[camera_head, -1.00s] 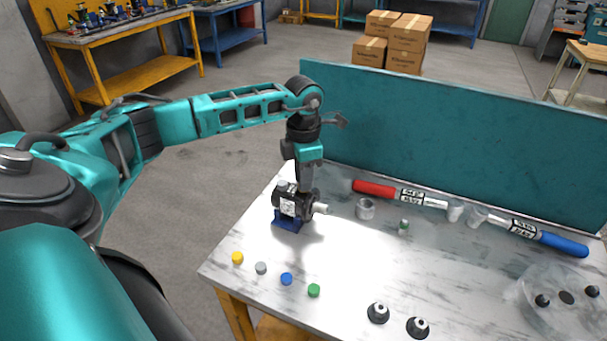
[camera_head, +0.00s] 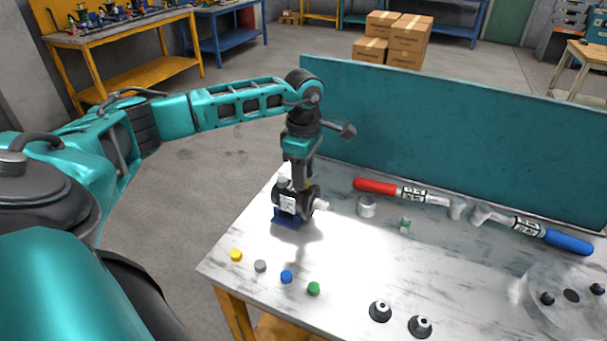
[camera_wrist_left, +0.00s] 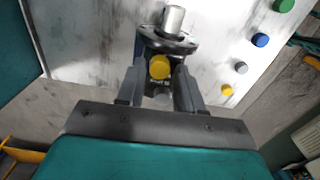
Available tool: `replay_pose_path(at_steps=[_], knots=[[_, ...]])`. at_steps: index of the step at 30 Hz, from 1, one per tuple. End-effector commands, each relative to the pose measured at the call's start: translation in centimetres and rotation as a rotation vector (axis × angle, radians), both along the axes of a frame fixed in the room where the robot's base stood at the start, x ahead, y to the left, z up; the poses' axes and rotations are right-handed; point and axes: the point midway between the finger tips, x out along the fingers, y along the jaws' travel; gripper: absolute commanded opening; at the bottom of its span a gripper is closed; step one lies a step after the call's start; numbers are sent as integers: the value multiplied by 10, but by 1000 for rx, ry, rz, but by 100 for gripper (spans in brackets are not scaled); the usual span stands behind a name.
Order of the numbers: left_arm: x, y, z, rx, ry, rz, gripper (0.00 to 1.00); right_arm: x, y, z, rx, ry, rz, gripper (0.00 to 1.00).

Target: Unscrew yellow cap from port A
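The dark hydraulic motor (camera_head: 289,204) sits on a blue stand (camera_head: 288,222) near the left end of the table, with a light shaft (camera_head: 321,205) pointing right. My left gripper (camera_head: 303,181) points down over the motor's top. In the left wrist view, a yellow cap (camera_wrist_left: 160,68) is on the motor, between the two fingers of my left gripper (camera_wrist_left: 160,75). The fingers are apart, with a small gap visible on each side of the cap. The metal shaft (camera_wrist_left: 173,20) shows beyond it. I cannot read the port letter. My right gripper is not in view.
Loose yellow (camera_head: 236,255), grey (camera_head: 260,266), blue (camera_head: 286,277) and green (camera_head: 313,288) caps lie along the table's front left. Red-handled (camera_head: 375,186) and blue-handled (camera_head: 566,241) tools lie along the teal back panel (camera_head: 450,150).

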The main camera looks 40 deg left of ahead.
Motion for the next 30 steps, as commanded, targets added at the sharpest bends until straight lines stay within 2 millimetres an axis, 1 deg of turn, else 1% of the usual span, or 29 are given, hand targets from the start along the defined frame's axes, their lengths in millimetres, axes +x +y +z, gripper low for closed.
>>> replay_pose_path(at_steps=[3,7,25,26,30], knots=[[0,0,0,0,-1,-127,36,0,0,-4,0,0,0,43],[0,0,0,0,-1,-195,36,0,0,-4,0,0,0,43],[0,0,0,0,-1,-198,36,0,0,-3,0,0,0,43],[0,0,0,0,-1,-198,35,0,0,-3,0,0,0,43],[0,0,0,0,-1,-198,22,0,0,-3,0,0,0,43]])
